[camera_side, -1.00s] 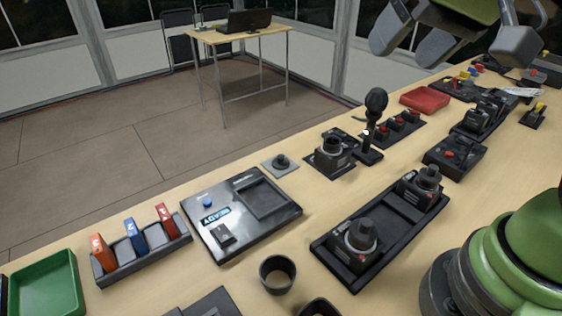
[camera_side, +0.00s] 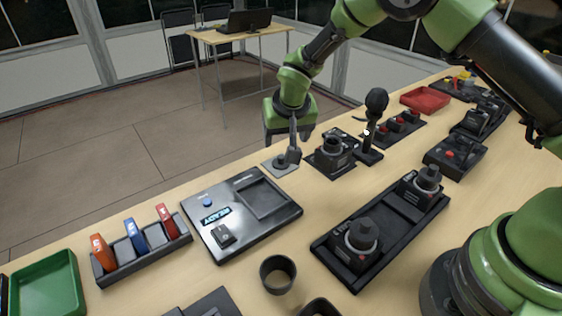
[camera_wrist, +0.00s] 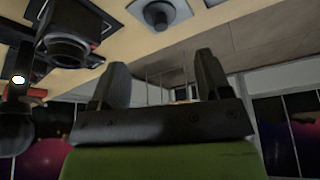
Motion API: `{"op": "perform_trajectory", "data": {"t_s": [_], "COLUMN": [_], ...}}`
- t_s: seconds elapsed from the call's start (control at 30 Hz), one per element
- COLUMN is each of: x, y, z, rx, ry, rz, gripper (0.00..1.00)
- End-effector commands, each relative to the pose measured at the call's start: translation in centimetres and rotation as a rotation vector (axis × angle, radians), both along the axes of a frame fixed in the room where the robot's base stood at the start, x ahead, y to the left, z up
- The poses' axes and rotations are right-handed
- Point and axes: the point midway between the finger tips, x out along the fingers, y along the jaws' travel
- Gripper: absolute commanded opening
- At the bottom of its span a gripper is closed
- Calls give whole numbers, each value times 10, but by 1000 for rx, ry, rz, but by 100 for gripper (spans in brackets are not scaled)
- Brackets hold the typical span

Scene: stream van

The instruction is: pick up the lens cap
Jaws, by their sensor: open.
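The lens cap (camera_side: 280,162) looks like a small dark round piece with a raised knob, on a grey square pad (camera_side: 269,164) near the table's far edge. In the wrist view the cap (camera_wrist: 157,15) is near the top edge, beyond the fingertips. My gripper (camera_side: 281,150) points down just above the pad, and one finger partly covers the cap in the side view. In the wrist view my gripper (camera_wrist: 161,62) is open with nothing between its fingers. The side view does not clearly show whether a finger touches the cap or pad.
A camera-like block (camera_side: 331,152) stands close to the right of the pad, with an upright microphone-like device (camera_side: 376,101) beyond it. A panel marked READY (camera_side: 225,238) lies in front. Bare table (camera_side: 310,195) lies between the panel and the block.

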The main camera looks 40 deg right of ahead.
Motion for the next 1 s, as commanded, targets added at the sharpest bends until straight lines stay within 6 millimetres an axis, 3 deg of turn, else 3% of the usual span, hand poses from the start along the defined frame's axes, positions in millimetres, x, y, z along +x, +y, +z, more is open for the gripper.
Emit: {"op": "perform_trajectory", "data": {"t_s": [0.1,0.37,0.63,1.0], "x": [6,13,26,29], "y": [-3,-6,-10,-11], "z": [-18,-36,-70,-77], "rx": [0,0,0,1], "ry": [2,2,1,1], "rz": [0,0,0,0], "gripper": [71,71,71,68]}}
